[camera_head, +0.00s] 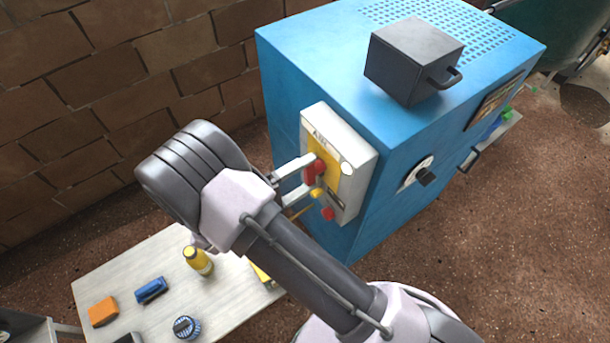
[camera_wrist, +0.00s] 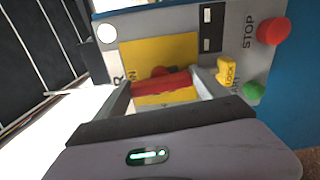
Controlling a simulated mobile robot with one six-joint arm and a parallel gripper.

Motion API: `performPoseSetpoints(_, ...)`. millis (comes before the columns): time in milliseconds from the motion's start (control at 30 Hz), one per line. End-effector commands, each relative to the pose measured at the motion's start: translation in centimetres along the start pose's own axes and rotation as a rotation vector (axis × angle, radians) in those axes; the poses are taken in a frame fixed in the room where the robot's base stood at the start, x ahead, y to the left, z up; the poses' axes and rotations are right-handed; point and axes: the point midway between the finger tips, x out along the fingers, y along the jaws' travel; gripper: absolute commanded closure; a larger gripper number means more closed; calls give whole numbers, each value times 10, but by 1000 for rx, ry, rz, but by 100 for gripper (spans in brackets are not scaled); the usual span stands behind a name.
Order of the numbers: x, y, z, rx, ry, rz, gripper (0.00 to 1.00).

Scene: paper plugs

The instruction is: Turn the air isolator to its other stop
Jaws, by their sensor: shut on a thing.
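The air isolator is a red handle (camera_head: 314,171) on a yellow plate (camera_head: 329,150) of a grey control box (camera_head: 362,165) fixed to a blue machine. In the wrist view the red handle (camera_wrist: 162,84) lies across the picture, slightly tilted, in front of the yellow plate (camera_wrist: 150,52). My gripper (camera_head: 308,170) has its two light fingers on either side of the handle and is shut on it; it also shows in the wrist view (camera_wrist: 165,92). Part of the plate's lettering is hidden behind the gripper.
A red STOP button (camera_wrist: 274,31), a green button (camera_wrist: 254,91) and a yellow LOCK tab (camera_wrist: 229,72) are near the gripper. A dark box (camera_head: 412,60) sits on the blue machine (camera_head: 290,70). A table (camera_head: 110,265) holds a yellow bottle (camera_head: 198,261) and other small items.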

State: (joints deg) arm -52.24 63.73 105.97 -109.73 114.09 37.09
Motion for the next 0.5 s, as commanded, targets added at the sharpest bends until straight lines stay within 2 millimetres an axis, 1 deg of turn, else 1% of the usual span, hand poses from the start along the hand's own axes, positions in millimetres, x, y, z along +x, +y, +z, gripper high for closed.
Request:
performPoseSetpoints(233,0,-1,0,83,0,0,59)
performPoseSetpoints(500,0,-1,0,111,0,0,59)
